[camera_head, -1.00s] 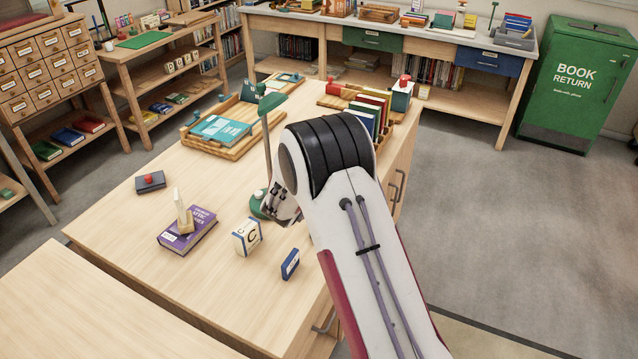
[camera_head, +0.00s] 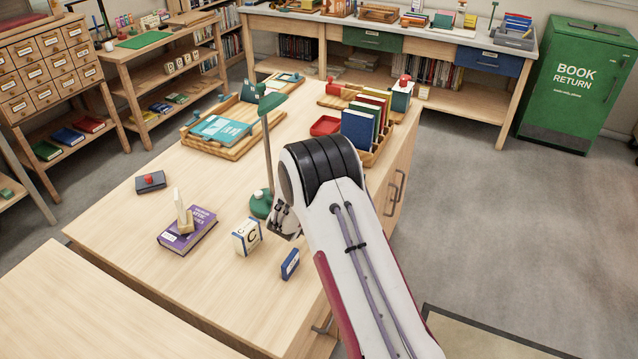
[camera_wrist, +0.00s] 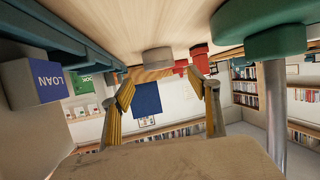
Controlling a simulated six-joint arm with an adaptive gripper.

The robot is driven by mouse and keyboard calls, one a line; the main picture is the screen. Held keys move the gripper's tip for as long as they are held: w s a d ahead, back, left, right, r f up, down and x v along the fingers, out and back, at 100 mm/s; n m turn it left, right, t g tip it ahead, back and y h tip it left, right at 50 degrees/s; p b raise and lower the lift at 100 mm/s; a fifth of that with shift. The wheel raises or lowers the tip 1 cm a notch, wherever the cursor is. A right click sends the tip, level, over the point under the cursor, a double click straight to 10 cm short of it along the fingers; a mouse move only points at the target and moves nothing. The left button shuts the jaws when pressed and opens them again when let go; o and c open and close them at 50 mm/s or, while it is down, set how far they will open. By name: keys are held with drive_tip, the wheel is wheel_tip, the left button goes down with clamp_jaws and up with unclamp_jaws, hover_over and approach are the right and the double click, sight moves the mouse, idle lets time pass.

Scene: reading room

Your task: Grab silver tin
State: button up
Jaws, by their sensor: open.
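A low round grey tin (camera_wrist: 157,58), which looks like the silver tin, stands on the tabletop in the wrist view, where the table is along the top. It sits ahead of my gripper (camera_wrist: 163,88), roughly between the lines of its two yellow-padded fingers. The fingers are spread apart with nothing between them, and the tin looks apart from them. In the head view the tin is not visible, probably hidden behind my arm. Only part of my gripper shows there, low beside the green lamp.
The green lamp base (camera_head: 262,203) and its pole stand close to my gripper; the base also shows right in the wrist view (camera_wrist: 275,42). A red tray (camera_head: 325,125) and upright books (camera_head: 358,130) stand behind.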

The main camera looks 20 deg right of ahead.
drive_tip(key=shift+x, duration=2.95)
drive_tip(key=c, duration=1.3)
